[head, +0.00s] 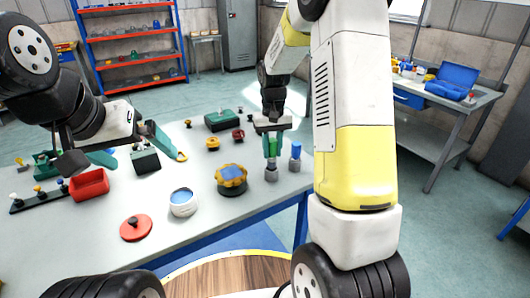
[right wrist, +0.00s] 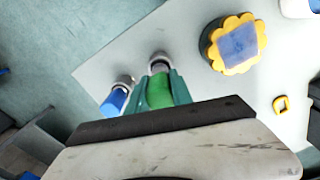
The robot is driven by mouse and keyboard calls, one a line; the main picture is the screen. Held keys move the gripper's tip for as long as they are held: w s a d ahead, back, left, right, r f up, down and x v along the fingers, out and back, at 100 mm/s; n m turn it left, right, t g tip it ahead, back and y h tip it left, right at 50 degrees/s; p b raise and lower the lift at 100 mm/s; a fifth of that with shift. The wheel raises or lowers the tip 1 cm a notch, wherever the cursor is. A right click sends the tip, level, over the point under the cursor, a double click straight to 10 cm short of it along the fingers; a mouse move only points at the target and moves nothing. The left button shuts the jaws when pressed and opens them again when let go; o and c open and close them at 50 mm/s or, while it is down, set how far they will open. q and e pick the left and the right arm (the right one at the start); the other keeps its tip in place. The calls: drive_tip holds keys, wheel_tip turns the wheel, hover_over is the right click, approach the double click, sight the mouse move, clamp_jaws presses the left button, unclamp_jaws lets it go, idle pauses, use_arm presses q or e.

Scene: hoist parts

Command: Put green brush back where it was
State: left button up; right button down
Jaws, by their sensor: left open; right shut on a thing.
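The green brush (head: 272,146) is upright near the table's right edge. My right gripper (head: 272,138) is shut on it from above. Its grey lower end (head: 271,174) is at or just above the table; I cannot tell whether that is the brush's own end or a holder. In the right wrist view the green brush (right wrist: 159,92) is between the fingers. A blue brush (head: 295,151) with a grey lower part stands close beside it; it also shows in the right wrist view (right wrist: 115,101). My left gripper (head: 138,150) is open above the table's left part.
A yellow flower-shaped part with a blue top (head: 231,174) is left of the green brush. The table edge is close on the right.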

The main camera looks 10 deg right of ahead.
sight(272, 160)
drive_tip(key=shift+f, duration=2.1)
drive_tip(key=c, duration=1.1)
unclamp_jaws()
drive_tip(key=shift+f, duration=0.15)
drive_tip(key=shift+c, duration=0.2)
